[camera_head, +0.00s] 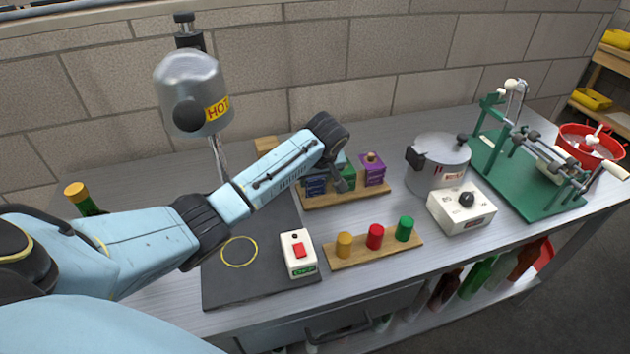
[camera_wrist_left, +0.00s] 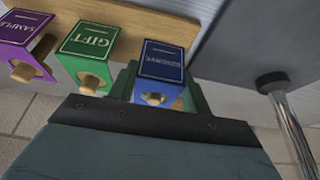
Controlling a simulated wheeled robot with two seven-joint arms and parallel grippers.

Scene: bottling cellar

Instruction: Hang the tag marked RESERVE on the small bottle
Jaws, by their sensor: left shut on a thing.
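The blue tag (camera_wrist_left: 162,60), whose small lettering appears to read RESERVE, sits between the green fingers of my left gripper (camera_wrist_left: 158,88). The gripper is shut on it, and the tag is still at the wooden rack, with a peg end showing below it. In the head view my left gripper (camera_head: 343,182) is over the rack, and the blue tag (camera_head: 315,186) shows beside it. A green bottle (camera_head: 86,204) with a gold cap stands at far left, partly hidden by my arm; I cannot tell whether it is the small bottle. My right gripper is out of view.
The wooden rack (camera_head: 345,198) also carries a green GIFT tag (camera_wrist_left: 88,50) and a purple SAMPLE tag (camera_wrist_left: 24,40). A HOT heater head (camera_head: 185,92) stands behind my arm. A switch box (camera_head: 298,254), colored pegs and a metal pot (camera_head: 440,165) stand nearby.

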